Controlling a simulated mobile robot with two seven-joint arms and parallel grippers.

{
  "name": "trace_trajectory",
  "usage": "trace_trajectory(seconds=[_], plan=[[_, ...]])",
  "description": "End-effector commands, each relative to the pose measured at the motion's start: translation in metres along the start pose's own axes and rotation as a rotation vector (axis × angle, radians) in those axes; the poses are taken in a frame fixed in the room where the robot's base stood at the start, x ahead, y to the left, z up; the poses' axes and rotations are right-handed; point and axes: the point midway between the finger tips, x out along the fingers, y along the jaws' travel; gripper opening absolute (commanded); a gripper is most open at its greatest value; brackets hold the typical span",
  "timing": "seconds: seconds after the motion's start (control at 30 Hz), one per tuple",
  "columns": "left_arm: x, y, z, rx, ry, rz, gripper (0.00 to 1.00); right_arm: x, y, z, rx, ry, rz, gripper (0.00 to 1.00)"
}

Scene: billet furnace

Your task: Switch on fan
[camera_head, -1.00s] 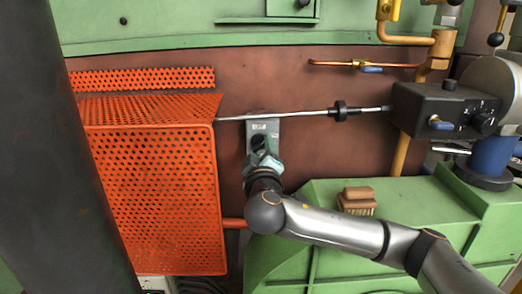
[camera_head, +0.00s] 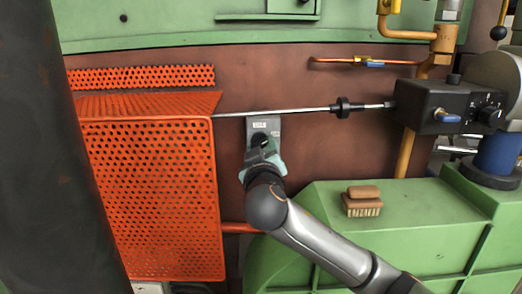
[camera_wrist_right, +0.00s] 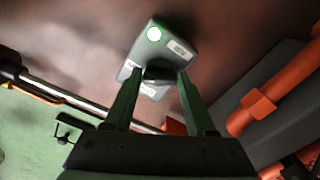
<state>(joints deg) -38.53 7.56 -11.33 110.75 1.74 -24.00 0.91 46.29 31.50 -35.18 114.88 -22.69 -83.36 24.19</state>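The grey switch box (camera_head: 264,126) is mounted on the brown wall, right of the orange mesh guard, with a pale label. In the right wrist view the box (camera_wrist_right: 178,40) carries a lit green lamp (camera_wrist_right: 154,33) and a dark rotary knob (camera_wrist_right: 158,74). My right gripper (camera_wrist_right: 160,76) is open, with one finger on each side of the knob; contact is not clear. In the head view my right gripper (camera_head: 264,150) covers the lower part of the box and most of the knob. My left gripper is not in view.
The orange perforated guard (camera_head: 155,190) stands close on the left. A thin metal rod (camera_head: 290,111) runs across the box top to a black control unit (camera_head: 440,105). A green housing (camera_head: 420,215) with a brush (camera_head: 362,200) lies at lower right.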

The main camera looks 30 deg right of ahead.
Motion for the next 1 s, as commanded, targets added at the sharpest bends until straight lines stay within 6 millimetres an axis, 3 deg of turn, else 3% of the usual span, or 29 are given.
trace_trajectory(seconds=[0.03,0.23,0.57,0.73,1.0], plan=[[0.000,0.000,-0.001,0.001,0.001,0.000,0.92,0.000,0.000,0.000,0.000,0.000,0.000,0.62],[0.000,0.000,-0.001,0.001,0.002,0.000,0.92,0.000,0.000,0.000,-0.001,0.000,0.000,0.84],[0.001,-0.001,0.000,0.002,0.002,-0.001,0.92,-0.004,0.000,0.000,-0.002,0.001,0.000,0.85],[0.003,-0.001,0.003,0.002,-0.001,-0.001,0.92,-0.026,-0.001,0.001,0.001,0.002,-0.003,0.85],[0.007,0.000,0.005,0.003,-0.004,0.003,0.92,-0.086,-0.002,0.000,0.002,0.003,-0.005,0.85]])
